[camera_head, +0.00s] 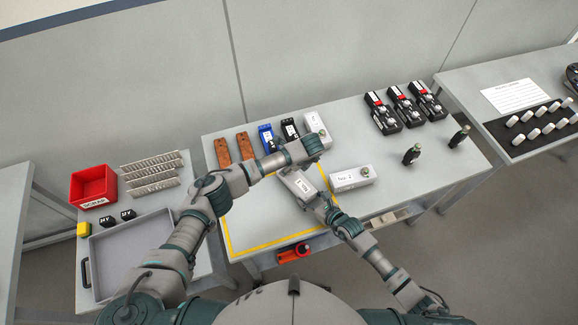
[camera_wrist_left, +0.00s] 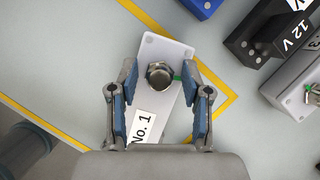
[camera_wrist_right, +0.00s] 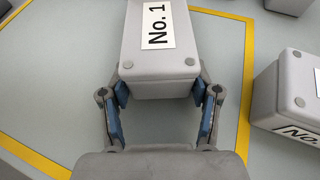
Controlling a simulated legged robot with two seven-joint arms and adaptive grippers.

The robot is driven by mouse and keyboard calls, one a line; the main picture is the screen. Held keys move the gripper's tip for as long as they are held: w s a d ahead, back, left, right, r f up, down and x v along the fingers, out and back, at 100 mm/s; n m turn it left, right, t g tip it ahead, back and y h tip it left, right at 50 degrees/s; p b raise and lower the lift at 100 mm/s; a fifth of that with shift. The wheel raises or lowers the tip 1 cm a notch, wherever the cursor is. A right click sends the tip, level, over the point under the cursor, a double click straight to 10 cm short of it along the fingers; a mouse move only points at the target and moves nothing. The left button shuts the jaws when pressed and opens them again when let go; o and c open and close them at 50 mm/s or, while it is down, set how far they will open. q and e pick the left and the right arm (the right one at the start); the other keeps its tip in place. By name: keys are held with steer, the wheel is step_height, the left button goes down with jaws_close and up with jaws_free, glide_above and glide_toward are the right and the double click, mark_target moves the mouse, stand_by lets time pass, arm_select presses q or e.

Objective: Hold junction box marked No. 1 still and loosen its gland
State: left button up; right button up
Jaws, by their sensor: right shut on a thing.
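Junction box No. 1 (camera_head: 302,184) is a light grey box with a white label, lying inside the yellow outline. Its metal gland (camera_wrist_left: 159,75) is at the far end, with a small green mark beside it. My right gripper (camera_wrist_right: 162,95) is shut on the near end of the box, one finger on each side, and the label (camera_wrist_right: 157,25) reads No. 1 there. My left gripper (camera_wrist_left: 161,68) is open above the box, its fingers apart on either side of the gland. In the head view my left arm hides the gland end.
Junction box No. 2 (camera_head: 352,178) lies close to the right of No. 1. Brown, blue, black and grey blocks (camera_head: 265,138) stand in a row behind. Black devices (camera_head: 405,108) stand at the back right. A grey tray (camera_head: 128,235) and red bin (camera_head: 94,186) are on the left table.

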arm_select(q)
steer(key=m+h, duration=0.1)
steer(key=m, duration=0.2)
steer(key=m+t+h, duration=0.1)
steer(key=m, duration=0.2)
steer(key=shift+t, duration=0.3)
steer(key=m, duration=0.2)
steer(key=m+h, duration=0.1)
steer(key=m, duration=0.1)
steer(key=shift+m+t+h, duration=0.3)
steer(key=shift+m, duration=0.1)
steer(key=c, duration=0.9)
steer(key=shift+d, duration=0.1)
jaws_close()
